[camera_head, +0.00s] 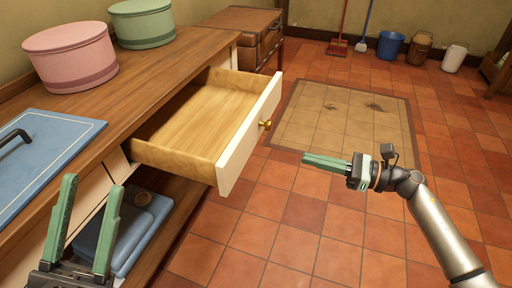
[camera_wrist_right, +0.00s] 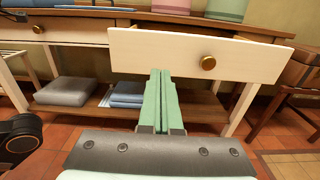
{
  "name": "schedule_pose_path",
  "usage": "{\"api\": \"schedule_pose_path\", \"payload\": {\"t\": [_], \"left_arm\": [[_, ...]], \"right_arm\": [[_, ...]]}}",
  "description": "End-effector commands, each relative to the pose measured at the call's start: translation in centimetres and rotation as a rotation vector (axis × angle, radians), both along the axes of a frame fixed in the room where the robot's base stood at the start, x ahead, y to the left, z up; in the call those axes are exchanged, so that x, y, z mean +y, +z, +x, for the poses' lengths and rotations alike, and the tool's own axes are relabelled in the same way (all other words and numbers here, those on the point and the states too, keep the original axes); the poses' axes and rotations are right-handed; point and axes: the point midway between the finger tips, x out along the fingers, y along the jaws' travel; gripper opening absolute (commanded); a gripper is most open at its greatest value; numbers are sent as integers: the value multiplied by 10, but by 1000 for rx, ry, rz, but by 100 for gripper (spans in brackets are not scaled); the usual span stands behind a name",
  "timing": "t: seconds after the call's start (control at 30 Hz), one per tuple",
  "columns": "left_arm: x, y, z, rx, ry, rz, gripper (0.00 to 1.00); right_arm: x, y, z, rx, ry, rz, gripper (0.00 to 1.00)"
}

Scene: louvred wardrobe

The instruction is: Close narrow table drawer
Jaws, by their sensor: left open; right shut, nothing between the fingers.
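The narrow table (camera_head: 178,60) has a wooden top and white front. Its drawer (camera_head: 250,138) is pulled well out and looks empty, with a white front and a round brass knob (camera_head: 265,125). In the right wrist view the drawer front (camera_wrist_right: 160,48) and its knob (camera_wrist_right: 208,63) face me. My right gripper (camera_head: 306,159) is shut and empty, in front of the drawer and apart from it in the head view. Its green fingers (camera_wrist_right: 161,75) overlap the drawer front's lower edge in the wrist view. My left gripper (camera_head: 94,183) is open and empty beside the table, left of the drawer.
Pink (camera_head: 72,57) and green (camera_head: 142,22) round boxes and a blue board (camera_head: 42,150) with a dark handle are on the tabletop. Folded blue cloth (camera_head: 128,222) lies on the lower shelf. A rug (camera_head: 340,115) and open tiled floor lie right. Buckets stand at the back.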

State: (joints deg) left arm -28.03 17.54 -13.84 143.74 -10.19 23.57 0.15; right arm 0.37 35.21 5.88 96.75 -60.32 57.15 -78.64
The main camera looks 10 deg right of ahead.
Motion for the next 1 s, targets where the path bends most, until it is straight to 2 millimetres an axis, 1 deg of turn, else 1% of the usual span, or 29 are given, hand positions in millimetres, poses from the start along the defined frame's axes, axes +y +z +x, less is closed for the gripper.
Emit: {"api": "schedule_pose_path", "payload": {"t": [0.07,0.17,0.27,0.5,0.7,0.8,1.0], "left_arm": [[0,0,-2,-8,-3,0,50],[0,0,-1,-6,-3,0,50],[0,-2,-1,-3,-5,-2,50],[-1,-7,-1,3,-10,-6,50],[-1,-12,0,7,-13,-9,50],[-1,-14,0,8,-13,-8,50],[-1,-15,0,9,-14,-7,50]], "right_arm": [[2,-1,2,-8,4,-11,0],[11,0,8,-10,6,-10,0],[26,1,18,-9,6,-8,0],[70,0,47,-9,5,-5,0],[99,0,67,-7,4,-6,0],[108,-1,73,-5,3,-6,0],[115,0,78,-5,2,-7,0]]}}
